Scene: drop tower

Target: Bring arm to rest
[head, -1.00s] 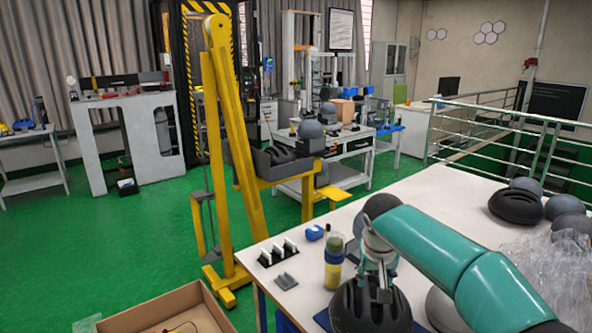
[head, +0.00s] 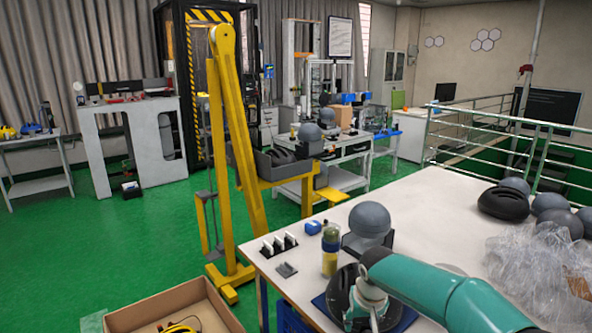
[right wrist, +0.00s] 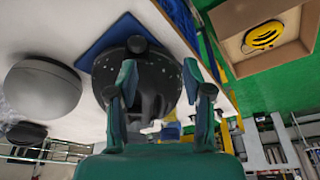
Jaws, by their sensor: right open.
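My right gripper (head: 372,312) is at the bottom of the head view, in front of a dark helmet (head: 343,293). In the right wrist view its two teal fingers (right wrist: 163,95) stand wide apart. The black speckled helmet (right wrist: 150,75) shows between and beyond them, on a blue mat (right wrist: 95,38). I cannot tell whether the fingers touch it. My teal right arm comes in from the lower right, over the white table (head: 430,210). My left gripper is not in view.
A grey headform (head: 370,218) and a yellow-grey bottle (head: 330,250) stand close to the arm. Clear plastic wrap (head: 545,265) and several helmets or headforms lie at the right. A yellow drop tower (head: 235,150) and a cardboard box (head: 170,305) are at the left. The table's middle is clear.

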